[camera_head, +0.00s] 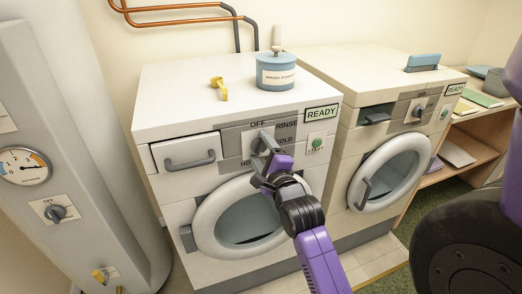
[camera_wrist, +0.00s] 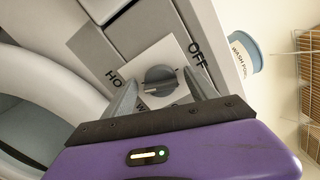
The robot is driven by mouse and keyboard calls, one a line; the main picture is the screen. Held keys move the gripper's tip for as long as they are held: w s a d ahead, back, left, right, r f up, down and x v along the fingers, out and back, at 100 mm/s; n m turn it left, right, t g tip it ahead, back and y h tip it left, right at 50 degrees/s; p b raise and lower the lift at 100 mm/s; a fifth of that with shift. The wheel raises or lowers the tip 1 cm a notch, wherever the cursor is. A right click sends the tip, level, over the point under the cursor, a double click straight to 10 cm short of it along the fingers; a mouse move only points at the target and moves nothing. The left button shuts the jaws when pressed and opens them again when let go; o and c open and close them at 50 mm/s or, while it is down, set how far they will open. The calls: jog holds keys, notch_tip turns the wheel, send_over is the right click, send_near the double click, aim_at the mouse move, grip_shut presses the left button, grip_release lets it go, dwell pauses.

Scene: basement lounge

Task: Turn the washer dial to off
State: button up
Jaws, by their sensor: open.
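The washer (camera_head: 228,112) is the left white machine, with a "READY" label, a start button and a round door. Its grey dial (camera_wrist: 160,79) sits on a white plate with "OFF" and part of "HOT" readable around it. In the head view my gripper partly hides the dial. My gripper (camera_head: 263,157) is open in front of the panel. In the wrist view one finger stands on each side of the dial, with visible gaps. Whether the fingertips touch the plate, and which label the dial points to, I cannot tell.
A blue washing powder tub (camera_head: 276,72) and a yellow object (camera_head: 219,88) stand on the washer. A second machine (camera_head: 390,130) with its own dial is to the right. A boiler (camera_head: 70,150) with a gauge is at left. The drawer handle (camera_head: 190,160) sticks out left of the dial.

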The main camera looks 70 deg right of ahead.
jog(key=c, duration=1.3)
